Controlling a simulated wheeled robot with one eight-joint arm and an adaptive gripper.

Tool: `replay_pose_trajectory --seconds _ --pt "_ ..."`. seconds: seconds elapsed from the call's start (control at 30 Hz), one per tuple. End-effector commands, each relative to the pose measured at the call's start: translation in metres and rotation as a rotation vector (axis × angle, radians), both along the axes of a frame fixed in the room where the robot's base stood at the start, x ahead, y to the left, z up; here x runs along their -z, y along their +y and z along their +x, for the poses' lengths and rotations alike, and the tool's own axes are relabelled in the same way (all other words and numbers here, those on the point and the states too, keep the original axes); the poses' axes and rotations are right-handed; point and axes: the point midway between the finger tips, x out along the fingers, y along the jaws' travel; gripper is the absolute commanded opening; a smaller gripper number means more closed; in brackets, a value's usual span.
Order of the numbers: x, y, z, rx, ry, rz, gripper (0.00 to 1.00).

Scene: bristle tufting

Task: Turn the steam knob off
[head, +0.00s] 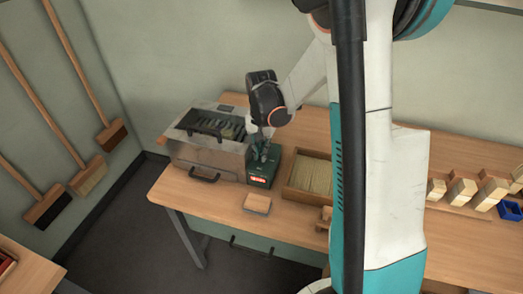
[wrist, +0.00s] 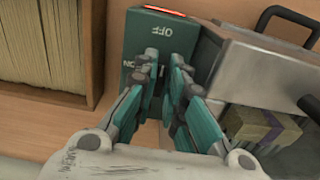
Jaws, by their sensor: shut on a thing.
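The dark green control box (head: 264,172) stands against the right side of the metal steam box (head: 205,157), with a lit red display on its front. In the wrist view the control box (wrist: 136,42) shows OFF near its red-lit edge and ON, partly covered, to the left of my fingers. My gripper (wrist: 162,73) is over the box's top face, its fingers shut on the steam knob between them. The fingers hide the knob, so I cannot read which mark it points to. In the head view my gripper (head: 261,150) comes down onto the control box from above.
A wooden tray of bristles (head: 311,174) stands just right of the control box. A small wooden block (head: 257,203) lies in front. The steam box has a black front handle (head: 204,179). Wooden brush blocks (head: 463,190) and a blue bin (head: 509,210) are farther right.

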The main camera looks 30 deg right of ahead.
Motion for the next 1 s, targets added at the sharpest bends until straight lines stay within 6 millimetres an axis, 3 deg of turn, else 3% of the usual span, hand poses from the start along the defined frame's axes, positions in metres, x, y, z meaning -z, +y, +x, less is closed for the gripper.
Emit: replay_pose_trajectory --seconds 0.27,0.3,0.37,0.4,1.0 --pt "-0.0004 0.0000 0.0007 0.001 -0.001 0.000 0.00" --pt "-0.0004 0.0000 0.0007 0.001 -0.001 0.000 0.15" --pt "-0.0004 0.0000 0.0007 0.001 -0.001 0.000 0.29" --pt "-0.0004 0.0000 0.0006 0.001 -0.001 0.000 0.31" --pt "0.0000 0.0001 0.0001 -0.005 -0.001 0.001 0.31"
